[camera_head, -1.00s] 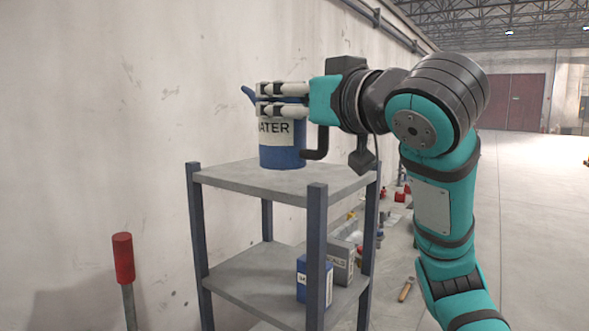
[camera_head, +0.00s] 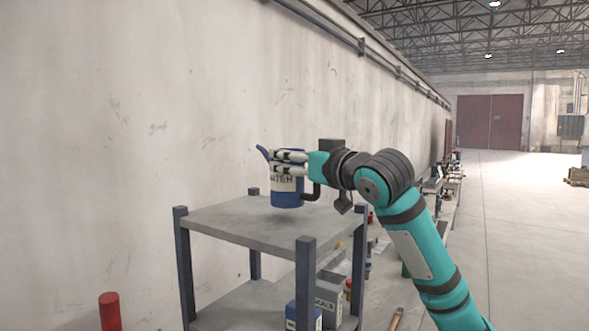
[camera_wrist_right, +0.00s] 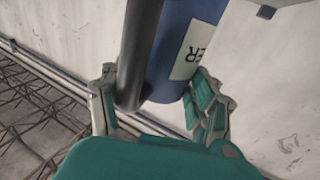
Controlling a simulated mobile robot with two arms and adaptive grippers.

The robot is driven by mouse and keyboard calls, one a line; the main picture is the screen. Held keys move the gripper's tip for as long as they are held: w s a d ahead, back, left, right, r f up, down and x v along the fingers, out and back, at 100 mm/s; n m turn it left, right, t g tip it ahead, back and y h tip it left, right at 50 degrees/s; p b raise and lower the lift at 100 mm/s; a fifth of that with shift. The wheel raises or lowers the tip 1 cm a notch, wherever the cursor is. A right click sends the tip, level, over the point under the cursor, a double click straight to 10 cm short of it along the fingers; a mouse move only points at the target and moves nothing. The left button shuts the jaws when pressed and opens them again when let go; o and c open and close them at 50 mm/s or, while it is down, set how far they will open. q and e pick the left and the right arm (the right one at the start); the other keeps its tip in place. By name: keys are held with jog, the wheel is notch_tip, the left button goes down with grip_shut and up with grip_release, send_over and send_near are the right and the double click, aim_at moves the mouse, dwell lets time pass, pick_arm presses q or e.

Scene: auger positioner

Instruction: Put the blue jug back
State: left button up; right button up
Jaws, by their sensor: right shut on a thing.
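The blue jug (camera_head: 287,200), with a white label reading WATER and a spout to the left, is upright at the top of the grey shelf unit (camera_head: 225,221). I cannot tell whether its base touches the top shelf. My right gripper (camera_head: 277,162) is shut on the jug, its fingers across the upper side. In the right wrist view the blue jug body (camera_wrist_right: 172,62) and its dark handle (camera_wrist_right: 138,50) lie between the fingers (camera_wrist_right: 153,88). The fingers hide part of the label. My left gripper is not in view.
The top shelf is otherwise bare. A blue box (camera_head: 301,317) and a grey box (camera_head: 328,303) stand on the lower shelf. A red-topped post (camera_head: 110,312) stands at lower left. The wall is close behind; open floor (camera_head: 520,230) lies to the right.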

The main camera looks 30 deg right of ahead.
aim_at(287, 193)
notch_tip(287, 193, down, 3)
jog(key=shift+d+r, duration=0.1)
jog(key=o, duration=1.5)
jog(key=shift+s, duration=0.1)
